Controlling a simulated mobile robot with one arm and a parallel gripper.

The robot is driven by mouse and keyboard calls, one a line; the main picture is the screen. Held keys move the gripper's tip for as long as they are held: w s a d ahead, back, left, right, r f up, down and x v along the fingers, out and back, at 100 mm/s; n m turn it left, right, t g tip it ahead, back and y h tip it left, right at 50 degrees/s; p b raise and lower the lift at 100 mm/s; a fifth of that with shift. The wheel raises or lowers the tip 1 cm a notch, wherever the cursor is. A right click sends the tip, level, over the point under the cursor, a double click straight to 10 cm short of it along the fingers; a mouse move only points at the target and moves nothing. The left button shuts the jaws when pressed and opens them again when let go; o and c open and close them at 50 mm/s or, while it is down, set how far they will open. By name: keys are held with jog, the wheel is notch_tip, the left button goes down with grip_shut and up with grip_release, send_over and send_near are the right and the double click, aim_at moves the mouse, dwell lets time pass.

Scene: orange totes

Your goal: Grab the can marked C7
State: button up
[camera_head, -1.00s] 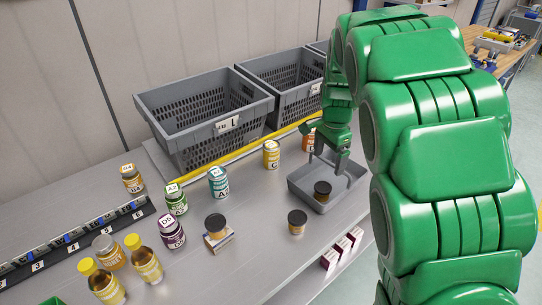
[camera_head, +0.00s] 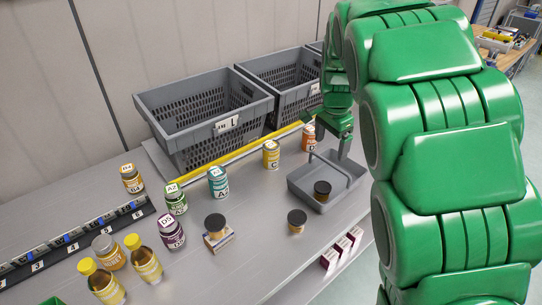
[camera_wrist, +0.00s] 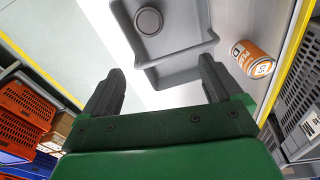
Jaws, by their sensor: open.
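A yellow can (camera_head: 271,154) stands upright on the bench in front of the grey baskets; its label shows a large C, and the rest is too small to read. An orange can (camera_head: 309,138) stands to its right, close to my gripper. In the wrist view the orange can (camera_wrist: 251,58) is on the right, outside the fingers, with part of a label that looks like a D. My gripper (camera_wrist: 161,78) is open and empty, above the bench near the grey tray. The yellow can is not seen in the wrist view.
Grey baskets (camera_head: 171,108) stand behind a yellow strip (camera_head: 235,147). A teal-labelled can (camera_head: 218,182) and several other jars and bottles stand to the left.

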jog(key=shift+w+f+n+t, duration=0.65)
jog(key=shift+w+t, duration=0.25)
jog(key=shift+w, duration=0.3)
notch_tip(320, 180, up, 2)
jog(key=n+t+y, duration=0.5)
jog(key=n+t, duration=0.5)
jog(key=n, duration=0.3)
send_over(271, 150)
jog(key=s+d, duration=0.2)
jog(key=s, duration=0.2)
jog(key=f, duration=1.1)
jog(key=shift+w+d+f, duration=0.1)
jog(key=shift+w+f, duration=0.1)
jog(key=shift+f, duration=0.45)
jog(key=shift+x, duration=3.9)
jog(key=shift+f, duration=0.15)
jog(key=shift+c, duration=0.2)
jog(key=c, duration=1.2)
